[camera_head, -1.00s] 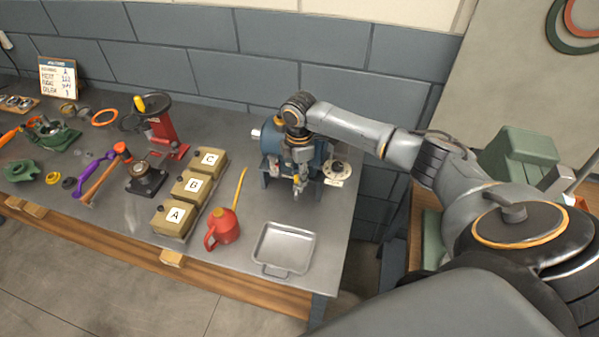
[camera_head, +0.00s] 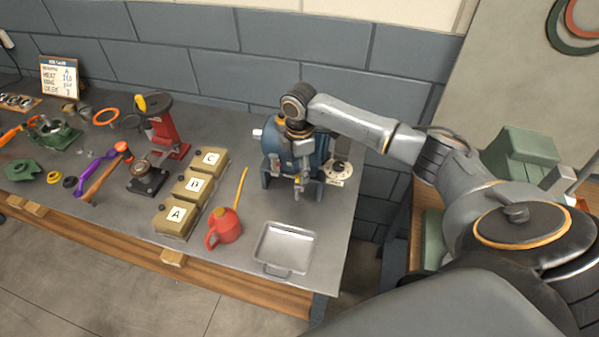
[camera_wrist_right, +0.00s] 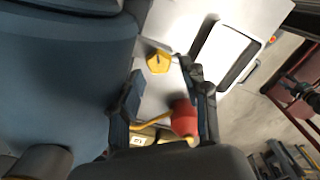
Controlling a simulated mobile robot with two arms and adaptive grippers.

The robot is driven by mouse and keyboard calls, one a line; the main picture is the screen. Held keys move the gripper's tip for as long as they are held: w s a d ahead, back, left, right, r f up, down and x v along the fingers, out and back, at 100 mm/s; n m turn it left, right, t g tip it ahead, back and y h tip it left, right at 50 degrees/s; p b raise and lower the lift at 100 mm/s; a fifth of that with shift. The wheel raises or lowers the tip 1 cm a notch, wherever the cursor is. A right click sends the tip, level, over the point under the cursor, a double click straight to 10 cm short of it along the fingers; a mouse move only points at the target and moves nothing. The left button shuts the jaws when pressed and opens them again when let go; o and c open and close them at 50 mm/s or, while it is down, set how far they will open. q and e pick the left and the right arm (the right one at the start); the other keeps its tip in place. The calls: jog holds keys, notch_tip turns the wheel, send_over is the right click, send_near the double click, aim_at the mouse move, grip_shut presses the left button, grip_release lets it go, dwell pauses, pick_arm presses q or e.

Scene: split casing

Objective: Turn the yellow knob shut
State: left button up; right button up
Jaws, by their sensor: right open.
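The yellow knob (camera_wrist_right: 158,61), with a dark mark on it, shows in the right wrist view just beyond the space between my fingertips. The blue casing (camera_wrist_right: 60,75) fills the left of that view, and it stands at the back right of the bench in the head view (camera_head: 272,142). My right gripper (camera_wrist_right: 161,76) is open and empty, with a finger on either side of the line to the knob. In the head view my right gripper (camera_head: 300,187) points down in front of the casing, and I cannot make out the knob there. My left gripper is not in view.
A red oil can (camera_head: 224,226) with a long yellow spout and a metal tray (camera_head: 263,244) stand in front of the casing. Boxes A, B and C (camera_head: 188,186) are to the left.

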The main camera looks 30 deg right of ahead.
notch_tip(320, 180, up, 6)
dwell(0.4)
